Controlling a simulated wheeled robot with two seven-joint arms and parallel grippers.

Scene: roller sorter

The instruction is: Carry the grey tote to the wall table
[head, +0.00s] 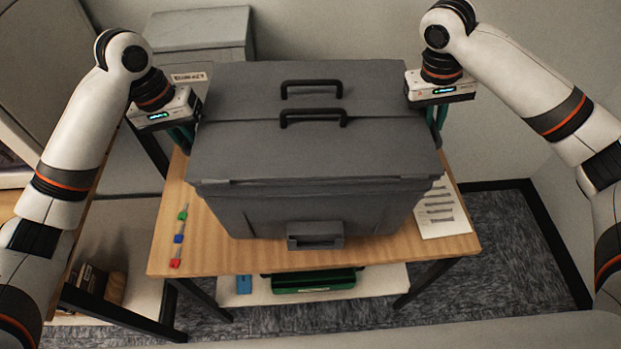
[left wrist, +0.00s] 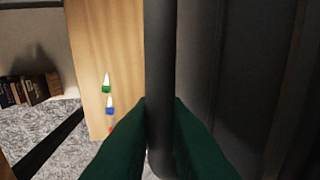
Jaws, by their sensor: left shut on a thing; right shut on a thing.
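The grey tote (head: 325,155) has a closed two-part lid with two black handles and a latch on its front. It is over the wooden wall table (head: 200,255), its base at or just above the top; I cannot tell whether it touches. My left gripper (head: 188,138) is at the tote's left side. In the left wrist view its green fingers (left wrist: 160,125) are shut on a dark upright bar at the tote's side. My right gripper (head: 436,125) is at the tote's right side, shut on it, with its fingertips mostly hidden by the tote.
Coloured markers (head: 179,238) lie on the table's left part and a printed sheet (head: 441,208) on its right. A lower shelf holds a green case (head: 315,281) and a blue item (head: 244,284). A grey cabinet (head: 197,35) stands behind left. Walls close off the back and right.

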